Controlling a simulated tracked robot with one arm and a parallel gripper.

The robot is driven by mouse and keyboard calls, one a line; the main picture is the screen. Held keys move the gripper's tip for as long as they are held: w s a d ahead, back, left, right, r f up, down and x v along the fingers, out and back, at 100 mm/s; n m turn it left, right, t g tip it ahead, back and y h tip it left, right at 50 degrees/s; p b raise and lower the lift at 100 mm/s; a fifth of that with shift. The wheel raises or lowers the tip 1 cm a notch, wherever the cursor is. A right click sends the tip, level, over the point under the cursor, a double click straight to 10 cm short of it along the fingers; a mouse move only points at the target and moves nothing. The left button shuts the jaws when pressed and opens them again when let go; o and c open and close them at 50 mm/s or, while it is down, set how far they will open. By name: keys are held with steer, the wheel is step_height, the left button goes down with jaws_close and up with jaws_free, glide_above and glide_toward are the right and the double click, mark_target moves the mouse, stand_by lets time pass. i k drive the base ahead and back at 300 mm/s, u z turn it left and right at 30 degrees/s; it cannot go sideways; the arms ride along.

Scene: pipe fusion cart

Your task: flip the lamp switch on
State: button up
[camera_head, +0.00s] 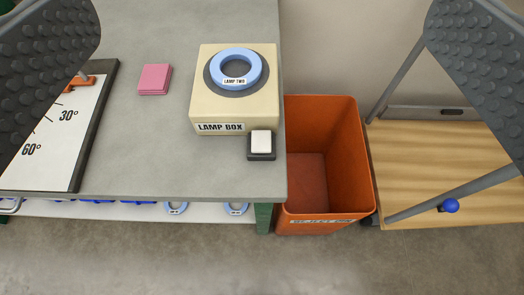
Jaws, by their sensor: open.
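The cream lamp box (205,112) stands on the grey bench near its right edge, with a label reading LAMP BOX. A blue ring (237,83) labelled LAMP TWO sits on a dark round seat on its top. A small white rocker-like switch (261,142) on a dark base is at the box's front right corner. My gripper (262,60) is open; its two dark textured fingers show at the upper left and upper right, wide apart. The lamp box and switch lie between and below the fingers, apparently untouched.
A pink pad (155,79) and an angle board (55,135) lie on the grey bench (150,160) to the left. An orange reject bin (345,135) stands right of the bench. A wooden platform (440,165) with metal bars is farther right. A shelf below holds blue rings.

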mark_target(261, 140)
steer(key=z, duration=1.1)
steer(key=k, duration=1.75)
steer(key=u, duration=0.65)
steer(key=i, duration=1)
steer(key=z, duration=0.05)
